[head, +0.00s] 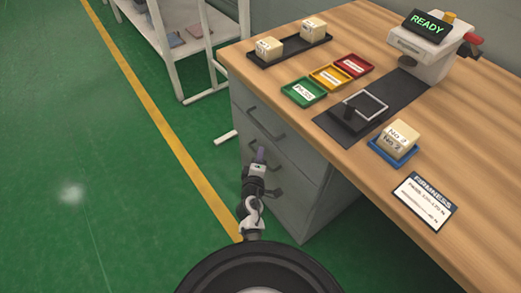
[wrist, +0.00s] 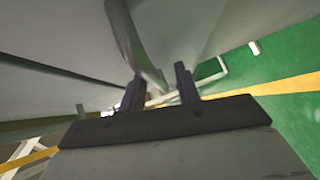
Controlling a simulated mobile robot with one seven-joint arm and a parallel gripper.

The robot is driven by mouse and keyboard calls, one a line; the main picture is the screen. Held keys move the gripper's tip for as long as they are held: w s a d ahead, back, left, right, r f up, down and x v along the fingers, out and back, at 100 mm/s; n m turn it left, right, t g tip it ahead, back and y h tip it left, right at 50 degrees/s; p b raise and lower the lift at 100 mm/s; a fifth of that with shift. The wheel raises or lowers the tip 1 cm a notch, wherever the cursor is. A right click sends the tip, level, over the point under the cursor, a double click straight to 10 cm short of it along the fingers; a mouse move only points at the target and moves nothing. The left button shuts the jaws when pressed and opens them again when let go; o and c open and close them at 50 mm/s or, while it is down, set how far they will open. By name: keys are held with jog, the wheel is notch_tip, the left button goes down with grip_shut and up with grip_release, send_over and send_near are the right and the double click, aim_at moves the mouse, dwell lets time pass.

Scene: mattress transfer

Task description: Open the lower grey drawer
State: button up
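The grey drawer cabinet stands under the wooden table, with an upper drawer (head: 285,132) and a lower grey drawer (head: 290,183); both fronts look closed. The lower drawer's bar handle (head: 273,164) is partly hidden behind my gripper (head: 261,154). In the wrist view, my gripper (wrist: 164,88) has its two dark fingers apart. The grey handle bar (wrist: 136,45) runs down toward the gap between the fingertips, with space visible on its right. I cannot tell whether either finger touches it.
The wooden table (head: 440,140) overhangs above, carrying coloured trays, blocks and a device reading READY (head: 425,50). The upper handle (head: 262,121) is just above my gripper. A white shelf rack (head: 175,50) stands behind. Green floor (head: 110,200) on the left is clear.

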jog(key=shift+w, duration=0.2)
jog(key=shift+s, duration=0.1)
jog(key=shift+c, duration=0.2)
grip_shut()
jog(key=shift+a, duration=0.1)
